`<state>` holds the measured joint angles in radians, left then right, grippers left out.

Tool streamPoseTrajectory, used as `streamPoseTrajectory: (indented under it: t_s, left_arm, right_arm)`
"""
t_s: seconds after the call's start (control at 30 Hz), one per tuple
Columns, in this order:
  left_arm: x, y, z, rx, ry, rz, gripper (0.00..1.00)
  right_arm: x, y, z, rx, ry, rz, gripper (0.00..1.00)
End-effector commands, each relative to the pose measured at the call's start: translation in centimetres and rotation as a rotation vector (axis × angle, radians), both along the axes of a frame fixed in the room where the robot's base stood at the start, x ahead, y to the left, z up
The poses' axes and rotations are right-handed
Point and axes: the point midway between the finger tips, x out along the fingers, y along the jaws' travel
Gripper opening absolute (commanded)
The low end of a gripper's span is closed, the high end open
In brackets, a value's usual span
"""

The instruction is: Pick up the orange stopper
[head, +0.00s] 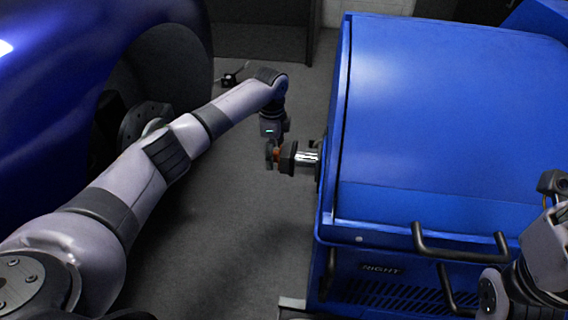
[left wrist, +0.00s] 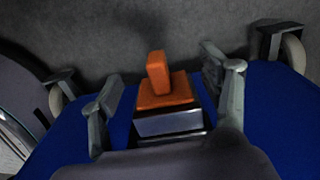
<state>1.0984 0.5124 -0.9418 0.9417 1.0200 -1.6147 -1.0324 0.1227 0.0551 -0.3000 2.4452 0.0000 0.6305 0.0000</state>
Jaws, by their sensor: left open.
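The orange stopper (left wrist: 158,75) shows in the left wrist view as an upright tab on a wider orange base. It sits at the end of a metallic block. In the head view only a small bit of its orange (head: 277,153) shows beside the dark block on the silver shaft (head: 307,157) at the blue machine's left side. My left gripper (head: 272,154) is at the stopper; in the left wrist view its open fingers (left wrist: 161,76) stand on either side of the tab, with gaps between. Part of my right arm shows at the head view's right edge; its fingers are not visible.
A dark blue car body (head: 80,60) with an open wheel arch and brake disc stands left. Grey floor (head: 230,230) lies clear between them.

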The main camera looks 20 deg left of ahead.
Motion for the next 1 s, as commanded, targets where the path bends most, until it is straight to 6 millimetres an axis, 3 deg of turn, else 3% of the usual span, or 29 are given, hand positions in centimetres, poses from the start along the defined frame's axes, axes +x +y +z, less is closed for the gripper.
streamPoseTrajectory:
  t_s: [0.1, 0.37, 1.0]
  left_arm:
    - [-0.02, 0.04, -0.86, 0.000, 0.000, 0.001, 0.70]
    - [-0.03, 0.05, -0.82, 0.001, 0.000, 0.001, 0.69]
    - [-0.09, 0.02, -0.85, 0.000, 0.002, 0.000, 0.27]
  right_arm:
    - [-0.20, 0.04, 0.14, -0.001, -0.016, -0.001, 0.40]
    - [-0.22, 0.06, 0.35, -0.002, -0.018, -0.001, 0.40]
    - [-0.23, 0.07, 0.33, -0.001, -0.019, -0.001, 0.40]
